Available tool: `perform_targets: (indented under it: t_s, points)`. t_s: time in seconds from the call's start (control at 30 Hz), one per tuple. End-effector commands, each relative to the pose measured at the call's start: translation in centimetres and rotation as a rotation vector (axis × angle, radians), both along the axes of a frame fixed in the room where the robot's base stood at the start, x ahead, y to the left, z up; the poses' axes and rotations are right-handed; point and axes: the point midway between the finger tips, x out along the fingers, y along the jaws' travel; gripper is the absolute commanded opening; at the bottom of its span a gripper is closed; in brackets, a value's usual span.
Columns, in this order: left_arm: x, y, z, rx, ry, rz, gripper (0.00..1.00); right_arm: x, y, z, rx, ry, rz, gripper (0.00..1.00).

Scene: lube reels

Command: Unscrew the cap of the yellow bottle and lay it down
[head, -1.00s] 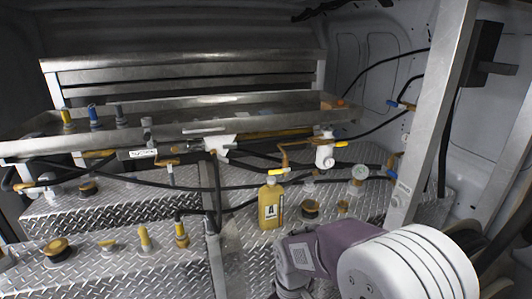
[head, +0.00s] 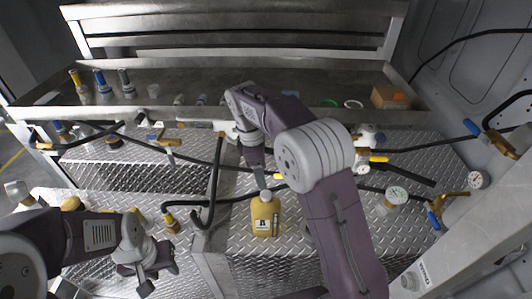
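The yellow bottle (head: 265,217) stands upright on the diamond-plate deck, with a dark label low on its front. Its small greyish cap (head: 266,195) is on top. My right arm reaches across from the lower right, and its gripper (head: 259,175) points down just above the cap. Its fingers are narrow in the picture and partly hidden, so I cannot tell whether they touch or grip the cap. My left gripper (head: 150,276) is at the lower left, away from the bottle, its fingers apart and empty.
A metal tray (head: 60,113) runs behind, with several coloured-top fittings at its left and a cardboard box (head: 391,97) at its right. Black hoses and brass valves cross behind the bottle. A gauge (head: 396,196) stands to the right. Bare plate (head: 255,245) lies in front of the bottle.

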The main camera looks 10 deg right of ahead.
Motion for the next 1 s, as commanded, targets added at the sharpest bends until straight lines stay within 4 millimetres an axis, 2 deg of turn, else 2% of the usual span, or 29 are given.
perform_targets:
  t_s: [0.1, 0.23, 0.53, 0.7, 1.0]
  points:
    - [0.0, 0.0, 0.2, 0.0, 0.001, 0.0, 0.36, 0.0, 0.2, 0.2, 0.001, -0.001, 0.003, 0.61]
    - [0.0, 0.0, 0.1, 0.0, 0.001, 0.0, 0.36, -0.1, 0.0, -0.7, 0.0, 0.0, 0.002, 0.61]
    - [0.0, 0.0, 0.9, 0.0, 0.0, 0.0, 0.36, -0.4, -0.9, -6.2, 0.0, 0.002, 0.002, 0.61]
    - [0.0, 0.0, 1.2, 0.0, 0.0, 0.0, 0.36, -0.4, -1.2, -8.3, 0.0, 0.0, 0.001, 0.61]
    - [0.0, 0.0, 1.2, 0.0, 0.0, 0.0, 0.36, -0.4, -1.2, -8.8, 0.001, -0.002, 0.001, 0.61]
